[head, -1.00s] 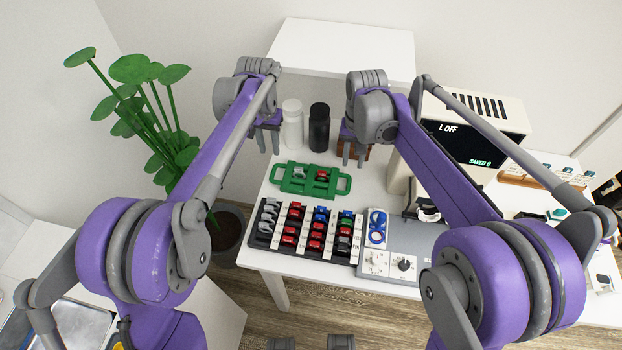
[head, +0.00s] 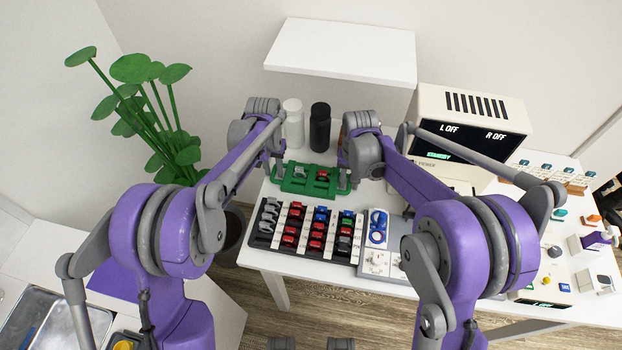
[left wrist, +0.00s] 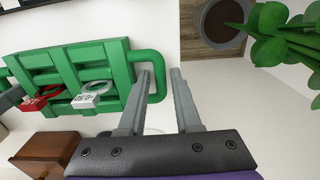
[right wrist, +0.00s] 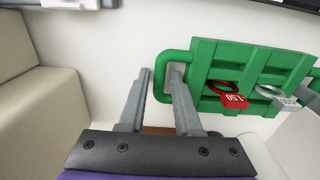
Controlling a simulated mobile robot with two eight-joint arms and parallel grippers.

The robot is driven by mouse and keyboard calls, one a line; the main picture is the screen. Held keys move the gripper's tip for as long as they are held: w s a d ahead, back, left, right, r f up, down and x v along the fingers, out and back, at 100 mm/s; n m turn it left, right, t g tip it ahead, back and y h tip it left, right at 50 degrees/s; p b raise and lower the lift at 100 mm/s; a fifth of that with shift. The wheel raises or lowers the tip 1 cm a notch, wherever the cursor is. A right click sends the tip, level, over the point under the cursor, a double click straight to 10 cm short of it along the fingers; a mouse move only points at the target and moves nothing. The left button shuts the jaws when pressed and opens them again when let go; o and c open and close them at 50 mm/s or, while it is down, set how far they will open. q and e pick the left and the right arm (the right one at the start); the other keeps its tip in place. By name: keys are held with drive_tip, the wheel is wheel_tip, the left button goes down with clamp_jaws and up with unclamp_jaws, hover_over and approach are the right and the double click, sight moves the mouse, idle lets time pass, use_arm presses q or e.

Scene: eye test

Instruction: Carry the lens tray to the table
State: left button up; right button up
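The green lens tray (head: 309,194) lies on the white table (head: 290,263), behind the lens rack. It has a loop handle at each end and holds two ring lenses, one with a red tag (right wrist: 235,101) and one with a white tag (left wrist: 86,100). My left gripper (head: 272,170) is open around the tray's left handle; in the left wrist view (left wrist: 162,72) the handle bar runs between its fingers. My right gripper (head: 350,170) is open around the right handle; in the right wrist view (right wrist: 160,72) one finger is inside the loop, one outside.
The black-and-white lens rack (head: 262,238) stands in front of the tray. A white bottle (head: 293,122) and a black bottle (head: 320,128) stand behind it. A white shelf (head: 340,48) is at the back. A display machine (head: 470,105) is to the right, a plant (head: 130,70) to the left.

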use_arm(q)
clamp_jaws()
use_arm(e)
clamp_jaws()
idle(1.1)
